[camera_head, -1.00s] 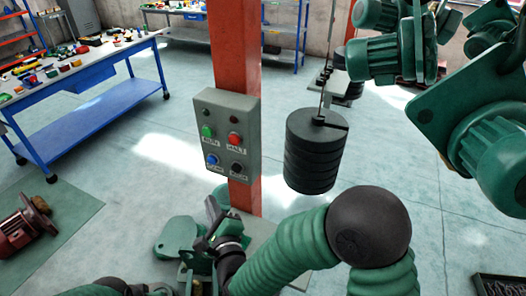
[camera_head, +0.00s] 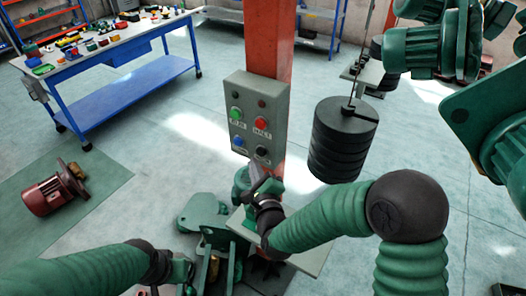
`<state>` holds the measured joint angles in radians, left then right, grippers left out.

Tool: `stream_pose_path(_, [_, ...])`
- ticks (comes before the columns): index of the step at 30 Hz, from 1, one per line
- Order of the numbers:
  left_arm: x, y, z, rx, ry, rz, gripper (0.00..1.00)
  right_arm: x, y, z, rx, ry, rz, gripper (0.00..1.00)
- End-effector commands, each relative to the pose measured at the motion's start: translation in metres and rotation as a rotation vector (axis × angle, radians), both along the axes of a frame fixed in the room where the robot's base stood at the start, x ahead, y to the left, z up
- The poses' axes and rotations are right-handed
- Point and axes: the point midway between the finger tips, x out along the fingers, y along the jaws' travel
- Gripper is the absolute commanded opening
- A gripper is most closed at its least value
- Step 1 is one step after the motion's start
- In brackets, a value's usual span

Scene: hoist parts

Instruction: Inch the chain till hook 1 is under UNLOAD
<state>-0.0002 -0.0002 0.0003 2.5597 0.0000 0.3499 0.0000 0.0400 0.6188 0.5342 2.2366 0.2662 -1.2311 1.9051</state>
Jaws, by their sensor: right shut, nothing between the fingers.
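A grey control box (camera_head: 249,105) is fixed to the red post (camera_head: 284,60). It has a green button (camera_head: 236,113), a red button (camera_head: 261,123), a blue button (camera_head: 238,141) and a black button (camera_head: 262,151); the lower labels are too small to read surely. My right gripper (camera_head: 257,168) is shut and empty, with its tips at the box's lower edge, just below the blue and black buttons. I cannot tell if it touches. My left gripper (camera_head: 185,272) is low at the bottom edge, its jaws unclear. A stack of black weights (camera_head: 338,145) hangs from a hook. No UNLOAD sign or hook number is legible.
Green motor housings (camera_head: 440,40) fill the upper right. A blue workbench (camera_head: 130,60) with parts stands at the back left. A red motor (camera_head: 55,190) lies on a green mat (camera_head: 110,180). Open floor lies between the bench and the post.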

Motion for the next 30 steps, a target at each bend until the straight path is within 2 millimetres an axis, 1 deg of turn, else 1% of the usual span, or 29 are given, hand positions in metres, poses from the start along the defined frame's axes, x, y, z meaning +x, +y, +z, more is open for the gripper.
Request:
stream_pose_path(3, [-0.0002,0.0001,-0.0032,0.0,0.001,0.0,0.0,0.009,-0.0056,-0.0018,-0.001,0.001,0.001,0.0])
stream_pose_path(7, [-0.0003,0.0001,-0.0037,0.0,0.001,0.0,0.0,0.0135,-0.0082,-0.0013,-0.002,0.0,0.001,0.0])
stream_pose_path(19, [-0.0003,0.0002,-0.0035,0.0,0.001,0.001,0.0,0.0137,-0.0113,-0.001,0.0,0.0,0.001,0.0])
stream_pose_path(30, [-0.0002,0.0001,-0.0034,0.0,0.001,0.0,0.0,0.0137,-0.0096,-0.0011,-0.001,0.001,0.001,0.0])
